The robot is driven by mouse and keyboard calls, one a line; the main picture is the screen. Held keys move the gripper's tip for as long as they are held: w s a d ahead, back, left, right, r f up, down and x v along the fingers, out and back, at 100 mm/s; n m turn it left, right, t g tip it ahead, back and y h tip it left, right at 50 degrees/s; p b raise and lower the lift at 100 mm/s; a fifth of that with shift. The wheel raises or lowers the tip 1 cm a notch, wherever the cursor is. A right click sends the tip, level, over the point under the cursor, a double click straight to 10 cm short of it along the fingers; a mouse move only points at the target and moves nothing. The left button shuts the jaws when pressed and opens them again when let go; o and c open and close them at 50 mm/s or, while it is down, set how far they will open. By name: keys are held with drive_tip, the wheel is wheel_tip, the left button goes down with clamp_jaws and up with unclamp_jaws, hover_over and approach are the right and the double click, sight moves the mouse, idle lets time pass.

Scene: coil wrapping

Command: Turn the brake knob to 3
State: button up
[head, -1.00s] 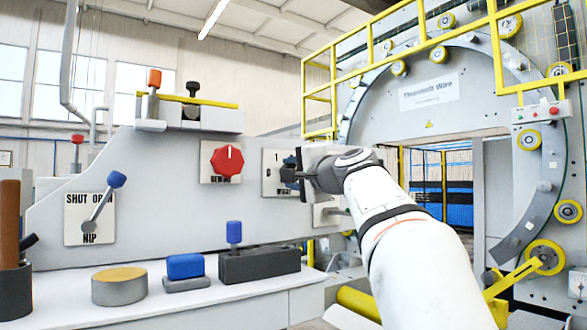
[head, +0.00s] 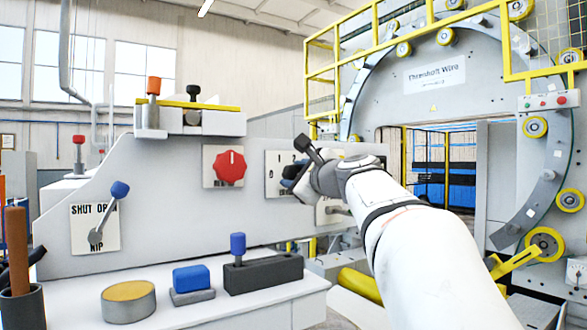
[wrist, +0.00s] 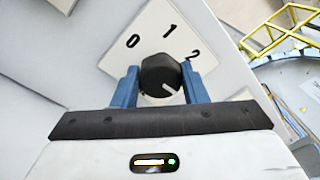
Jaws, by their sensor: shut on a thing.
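The black brake knob (wrist: 161,74), with a white pointer line, sits on a white plate (wrist: 150,30) marked 0, 1 and 2 in the wrist view. Its pointer slants to the lower right in that view, past the 2. No 3 can be seen; the lower plate is hidden behind my gripper. My gripper (wrist: 160,86) is shut on the knob, one blue finger on each side. In the head view my gripper (head: 291,178) is rolled at the plate (head: 272,172) and covers the knob.
A red knob (head: 230,168) on its own plate is just left. A shut/open nip lever (head: 108,210) is further left. Below are a blue button (head: 191,278) and a small blue lever (head: 238,245). A lower plate (head: 325,210) with a handle is close beneath my wrist.

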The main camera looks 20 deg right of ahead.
drive_tip(key=shift+f+m, duration=0.1)
drive_tip(key=shift+m, duration=0.5)
drive_tip(key=o, duration=1)
drive_tip(key=shift+c, duration=0.2)
drive_tip(key=s+d+b, duration=0.1)
drive_tip(key=s, duration=0.6)
drive_tip(key=shift+s, duration=0.35)
